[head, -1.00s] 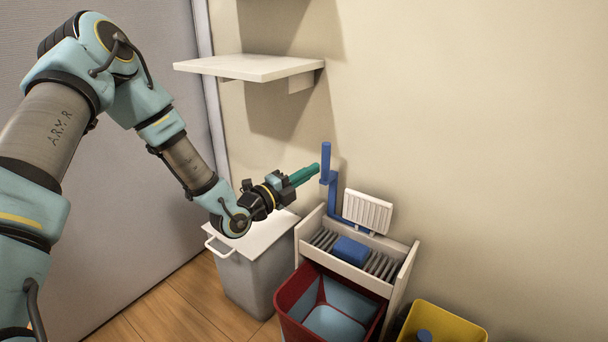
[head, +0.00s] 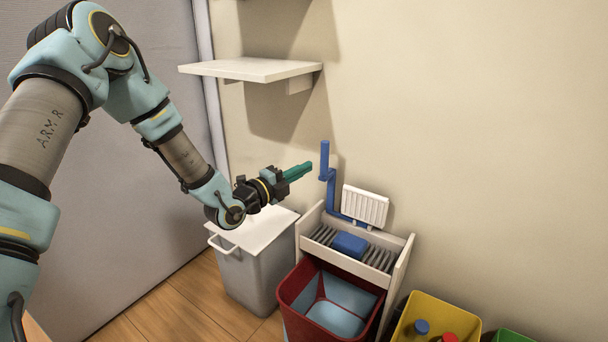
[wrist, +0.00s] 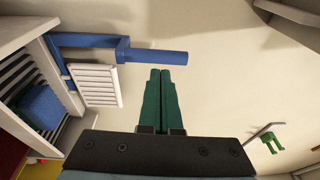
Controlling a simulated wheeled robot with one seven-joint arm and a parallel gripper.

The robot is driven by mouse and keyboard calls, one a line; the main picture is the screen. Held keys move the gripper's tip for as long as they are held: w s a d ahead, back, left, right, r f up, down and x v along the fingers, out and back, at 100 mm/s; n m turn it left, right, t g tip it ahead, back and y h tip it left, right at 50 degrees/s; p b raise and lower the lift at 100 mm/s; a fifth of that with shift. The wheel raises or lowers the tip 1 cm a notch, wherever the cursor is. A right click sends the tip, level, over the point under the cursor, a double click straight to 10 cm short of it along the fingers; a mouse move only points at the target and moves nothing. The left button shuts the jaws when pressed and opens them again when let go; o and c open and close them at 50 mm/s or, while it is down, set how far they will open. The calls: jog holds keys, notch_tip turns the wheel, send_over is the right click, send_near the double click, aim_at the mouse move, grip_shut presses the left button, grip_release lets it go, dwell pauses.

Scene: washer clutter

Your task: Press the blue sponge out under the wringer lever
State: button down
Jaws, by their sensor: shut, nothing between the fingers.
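The blue sponge (head: 350,244) lies on the grey slats of the white wringer (head: 392,290), and it also shows in the wrist view (wrist: 42,106). The blue lever (head: 325,162) stands up at the back of the wringer, with a white ribbed press plate (head: 366,206) raised behind the sponge. In the wrist view the lever handle (wrist: 155,56) crosses just beyond my fingertips. My gripper (head: 310,165) has green fingers, shut and empty, just left of the lever's upper end. I cannot tell whether they touch; a small gap shows in the head view.
A red bucket (head: 293,291) stands in front of the wringer. A grey bin with a white lid (head: 262,232) is left of it. A yellow bin (head: 460,322) with bottles stands right. A white shelf (head: 250,69) hangs above my gripper.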

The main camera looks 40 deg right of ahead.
jog(key=a, duration=1.1)
jog(key=w+a+f+n+t+y, duration=0.2)
jog(key=w+a+n+t+y, duration=0.3)
jog(key=w+a+n+y, duration=0.45)
jog(key=w+a+r+n+y, duration=0.15)
jog(key=a+n+y, duration=0.55)
jog(key=a+n, duration=1.2)
jog(key=s+a+r+n+g+y+p, duration=0.1)
jog(key=s+a+r+n+g, duration=0.15)
jog(key=s+a, duration=0.4)
jog(key=s+a+r+n+g+y+p, duration=0.1)
jog(key=s+a+r+n+g+p, duration=0.15)
jog(key=s+a, duration=0.4)
notch_tip(320, 180, up, 29)
jog(key=w+a+p, duration=0.1)
jog(key=p, duration=2.6)
jog(key=shift+w+a+n+t+p, duration=0.25)
jog(key=shift+w+n+t+p, duration=0.05)
jog(key=shift+w+n+p, duration=0.1)
